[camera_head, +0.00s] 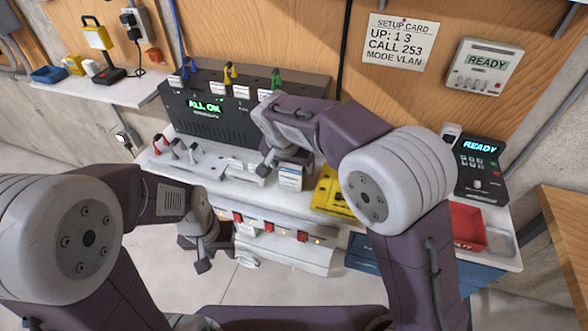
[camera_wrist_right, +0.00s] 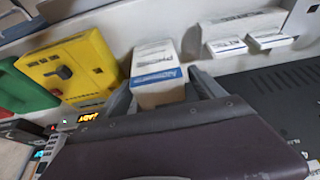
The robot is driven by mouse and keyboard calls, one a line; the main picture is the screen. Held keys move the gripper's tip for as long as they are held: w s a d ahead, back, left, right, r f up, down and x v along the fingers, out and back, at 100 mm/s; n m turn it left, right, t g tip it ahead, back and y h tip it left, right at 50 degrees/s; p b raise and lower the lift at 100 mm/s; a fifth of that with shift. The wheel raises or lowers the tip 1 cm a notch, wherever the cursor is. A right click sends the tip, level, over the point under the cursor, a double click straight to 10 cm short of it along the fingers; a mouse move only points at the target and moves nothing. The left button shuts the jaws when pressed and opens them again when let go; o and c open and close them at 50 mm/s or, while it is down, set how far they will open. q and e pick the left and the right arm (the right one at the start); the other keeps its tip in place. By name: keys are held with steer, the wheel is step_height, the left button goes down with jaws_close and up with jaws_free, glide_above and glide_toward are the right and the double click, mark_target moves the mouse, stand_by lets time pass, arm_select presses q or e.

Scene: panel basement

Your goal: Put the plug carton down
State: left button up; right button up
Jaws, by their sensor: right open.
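The plug carton (camera_head: 291,177), a small white box with blue print and a brown face, stands on the white worktop. In the right wrist view the carton (camera_wrist_right: 157,72) shows between my right gripper's two fingers. My right gripper (camera_head: 284,160) is open around or just above the carton; its fingers look spread, and I cannot tell whether either touches it. The upper part of the carton is partly hidden by my right gripper in the head view. My left gripper (camera_head: 203,255) hangs low in front of the worktop, away from the carton; its jaws are unclear.
A black unit (camera_head: 213,118) reading "ALL OK" stands behind. White boxes (camera_head: 239,172) lie left of the carton, a yellow device (camera_head: 333,197) right. A red tray (camera_head: 467,226) and a black "READY" device (camera_head: 480,168) are at the right end.

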steer(key=v, duration=0.8)
steer(key=shift+r+p, duration=0.25)
steer(key=shift+p, duration=0.1)
